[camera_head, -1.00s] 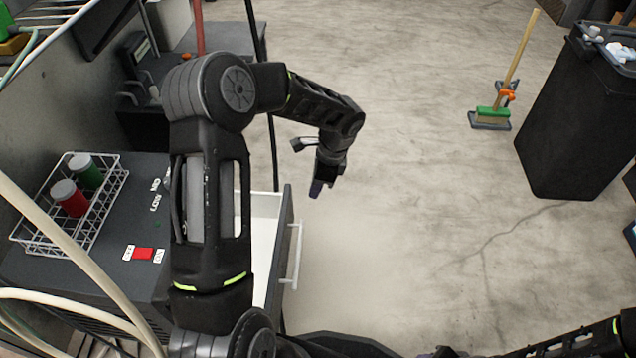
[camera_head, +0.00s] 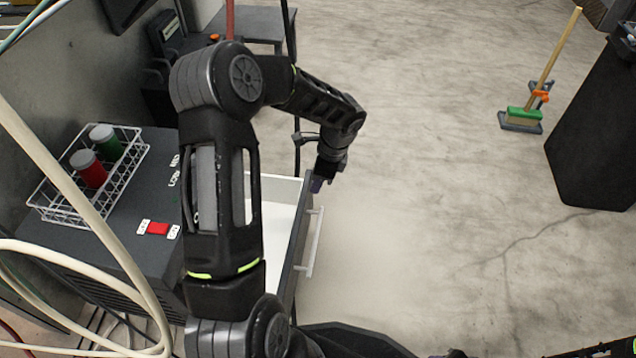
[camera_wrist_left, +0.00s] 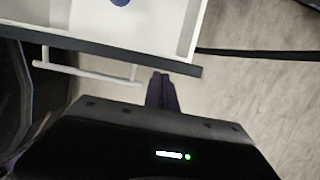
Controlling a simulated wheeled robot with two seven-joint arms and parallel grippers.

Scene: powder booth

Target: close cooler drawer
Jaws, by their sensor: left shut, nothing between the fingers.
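The cooler (camera_head: 130,215) is a dark grey box at the left. Its drawer (camera_head: 280,188) stands open toward the right, with a white inside, a dark front panel and a pale bar handle (camera_head: 313,245). In the left wrist view the drawer front (camera_wrist_left: 110,57) crosses the upper part, with the handle (camera_wrist_left: 85,72) below it. A round blue thing lies in the drawer, cut by the frame edge. My left gripper (camera_head: 317,184) is shut and empty at the far end of the drawer front; its fingertips (camera_wrist_left: 162,78) are close to the panel, and contact is unclear. My right gripper is not in view.
A wire basket (camera_head: 85,180) with a red and a green jar sits on the cooler. Pale hoses (camera_head: 70,170) cross the left side. A black bin (camera_head: 595,140) and a broom with dustpan (camera_head: 522,118) stand at right. The floor between is clear.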

